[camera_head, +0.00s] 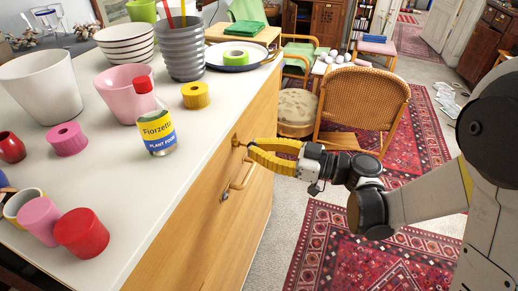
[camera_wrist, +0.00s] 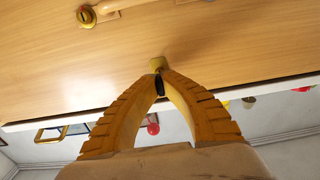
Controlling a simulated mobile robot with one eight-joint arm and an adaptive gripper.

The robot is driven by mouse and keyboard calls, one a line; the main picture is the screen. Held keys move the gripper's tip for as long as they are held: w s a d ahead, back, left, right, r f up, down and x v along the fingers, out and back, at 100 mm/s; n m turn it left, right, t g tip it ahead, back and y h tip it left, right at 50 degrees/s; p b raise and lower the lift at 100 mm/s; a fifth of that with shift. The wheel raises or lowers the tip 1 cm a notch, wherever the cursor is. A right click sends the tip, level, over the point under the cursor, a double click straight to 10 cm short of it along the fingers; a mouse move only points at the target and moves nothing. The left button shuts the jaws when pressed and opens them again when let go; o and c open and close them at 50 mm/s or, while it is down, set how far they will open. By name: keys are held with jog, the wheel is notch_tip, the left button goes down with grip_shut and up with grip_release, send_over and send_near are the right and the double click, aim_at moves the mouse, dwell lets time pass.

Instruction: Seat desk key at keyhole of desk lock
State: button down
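My gripper (camera_head: 248,146) has yellow fingers and reaches the wooden desk front from the right. In the wrist view its fingertips (camera_wrist: 159,76) come together around a small dark piece, which looks like the head of the desk key (camera_wrist: 159,86). A small brass piece (camera_wrist: 157,64) sits just beyond the tips against the wood; it also shows in the head view (camera_head: 236,141). I cannot tell whether it is part of the key or a lock fitting. The key's shaft and any keyhole there are hidden. A round brass fitting (camera_wrist: 86,17) with a dark centre sits apart from the fingers.
A drawer handle (camera_head: 241,176) and a small metal fitting (camera_head: 224,195) are below the gripper. The white desktop (camera_head: 205,165) holds a plant food can (camera_head: 157,133), pots and cups. A wicker chair (camera_head: 365,103) stands behind my arm, with a red rug (camera_head: 360,250) below.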

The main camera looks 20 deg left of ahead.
jog(key=shift+a, duration=0.15)
jog(key=c, duration=1.5)
grip_release()
jog(key=shift+c, duration=0.2)
jog(key=s+d, duration=0.1)
jog(key=d, duration=1.1)
